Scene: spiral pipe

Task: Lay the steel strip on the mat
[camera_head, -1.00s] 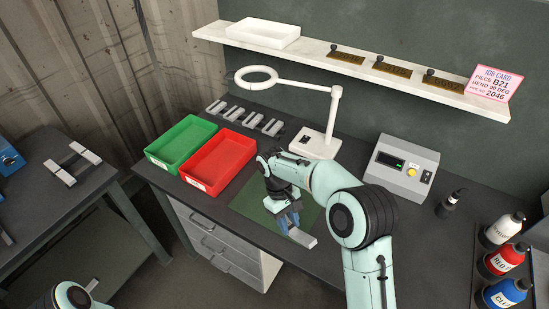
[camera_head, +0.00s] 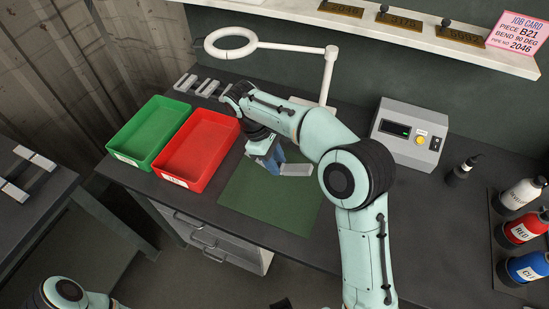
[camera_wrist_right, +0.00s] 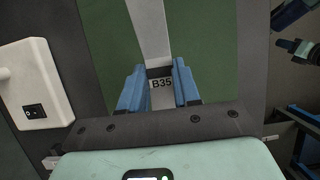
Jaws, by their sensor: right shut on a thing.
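The steel strip (camera_head: 297,170) is a flat grey bar held in my right gripper (camera_head: 272,162). In the right wrist view the gripper (camera_wrist_right: 160,90) is shut, with its blue fingers on both sides of the strip (camera_wrist_right: 150,30). The strip has a dark band and a tag reading B35. The green mat (camera_head: 268,208) lies bare on the bench below; it also fills the middle of the wrist view (camera_wrist_right: 105,40). The strip shows over the mat's back part; I cannot tell how high it is. My left gripper is out of view.
A red tray (camera_head: 200,178) and a green tray (camera_head: 130,158) stand left of the mat. A magnifier lamp (camera_head: 328,75) stands behind. A grey control box (camera_head: 408,133) and several bottles (camera_head: 525,228) are at right. The job card (camera_head: 517,32) reads B21, 2046.

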